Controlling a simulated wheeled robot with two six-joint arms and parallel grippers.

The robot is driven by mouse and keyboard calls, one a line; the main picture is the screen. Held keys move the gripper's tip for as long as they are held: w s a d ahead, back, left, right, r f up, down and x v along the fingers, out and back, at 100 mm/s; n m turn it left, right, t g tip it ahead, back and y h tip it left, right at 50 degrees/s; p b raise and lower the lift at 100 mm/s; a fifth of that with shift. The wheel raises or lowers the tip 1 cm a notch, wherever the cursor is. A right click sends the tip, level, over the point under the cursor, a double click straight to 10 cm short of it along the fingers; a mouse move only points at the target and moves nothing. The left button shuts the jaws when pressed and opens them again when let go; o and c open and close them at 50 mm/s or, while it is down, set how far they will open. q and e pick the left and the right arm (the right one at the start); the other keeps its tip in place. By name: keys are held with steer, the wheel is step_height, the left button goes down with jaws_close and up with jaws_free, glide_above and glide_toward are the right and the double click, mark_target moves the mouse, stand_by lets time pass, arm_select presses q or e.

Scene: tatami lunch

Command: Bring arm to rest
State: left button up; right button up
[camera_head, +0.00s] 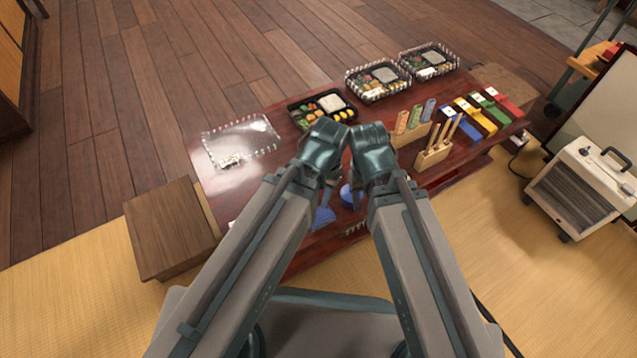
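My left arm comes in from the lower left and my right arm from the lower right. Their dark teal joints meet close together over the middle of the low, dark red table (228,183). No gripper fingers can be made out; the arm links hide what lies beneath them. Blue things (322,217) show partly between and beside the arms, and I cannot tell what they are.
A black lunch tray with food (325,106) and two wrapped lunch boxes (378,80) (430,61) stand along the far edge. A clear plastic sheet (240,143) lies at left. Wooden racks (435,152) and coloured packets (477,117) stand at right. A wheeled cream heater (582,187) stands beyond.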

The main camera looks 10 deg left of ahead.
step_height(320, 180, up, 39)
steer(key=p, duration=3.8)
steer(key=shift+f+p, duration=0.2)
steer(key=shift+p, duration=0.1)
